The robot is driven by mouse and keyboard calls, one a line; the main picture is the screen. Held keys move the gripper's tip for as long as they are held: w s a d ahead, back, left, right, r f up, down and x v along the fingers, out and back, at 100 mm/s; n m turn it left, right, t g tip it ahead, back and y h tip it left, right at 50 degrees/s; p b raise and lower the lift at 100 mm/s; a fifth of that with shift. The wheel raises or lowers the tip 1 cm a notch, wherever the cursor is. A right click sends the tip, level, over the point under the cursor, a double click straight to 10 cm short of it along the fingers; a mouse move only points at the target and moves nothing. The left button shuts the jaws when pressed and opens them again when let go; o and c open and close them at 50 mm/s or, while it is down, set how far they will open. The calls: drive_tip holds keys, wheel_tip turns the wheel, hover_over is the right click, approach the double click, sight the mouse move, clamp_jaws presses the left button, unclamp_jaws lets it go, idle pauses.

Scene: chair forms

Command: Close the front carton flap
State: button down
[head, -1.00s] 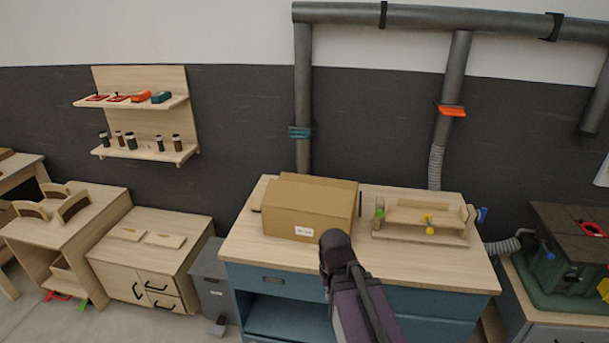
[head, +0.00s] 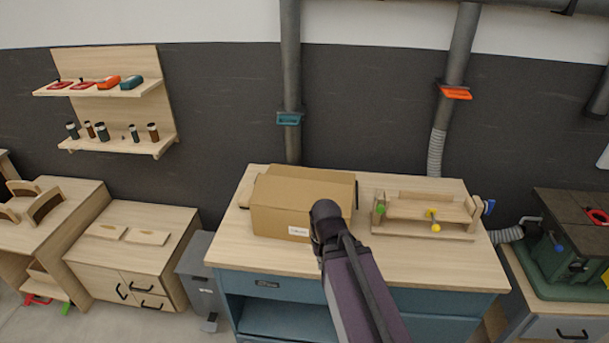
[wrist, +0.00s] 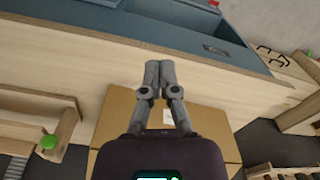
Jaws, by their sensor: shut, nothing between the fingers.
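The brown cardboard carton (head: 275,220) stands on the wooden bench top, with a white label low on its front. Its top looks mostly covered, with narrow flap edges showing at the left and right ends. I cannot clearly make out the front flap or its angle. In the wrist view the carton (wrist: 112,108) lies behind and below my fingers. My gripper (wrist: 158,66) is shut and empty, its two fingertips together over the bench's front strip, apart from the carton as far as I can tell. In the head view my arm hides the gripper and the carton's lower right front corner.
The bench top (head: 250,255) is bare in front of the carton. A wooden rack (head: 425,210) with green and yellow knobs stands to its right. Grey pipes (head: 291,80) run up the wall behind. A low cabinet (head: 125,250) stands left and a green machine (head: 565,255) right.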

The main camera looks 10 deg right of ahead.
sight(309, 182)
drive_tip(key=shift+d, duration=0.25)
drive_tip(key=shift+w, duration=0.1)
drive_tip(key=w+d+r+n+t+y+p, duration=0.3)
drive_tip(key=w+r+n+p, duration=0.2)
drive_tip(key=w+r+n, duration=0.2)
drive_tip(key=w+d+r+n+t+y+p, duration=0.3)
drive_tip(key=w+r+n+p, duration=0.3)
drive_tip(key=w+r, duration=0.5)
drive_tip(key=w+n+t+y, duration=0.1)
drive_tip(key=w+n, duration=0.1)
drive_tip(key=w, duration=0.1)
drive_tip(key=shift+w+d+n, duration=0.25)
drive_tip(key=shift+w+n, duration=0.05)
drive_tip(key=shift+w, duration=0.05)
drive_tip(key=shift+a, duration=0.1)
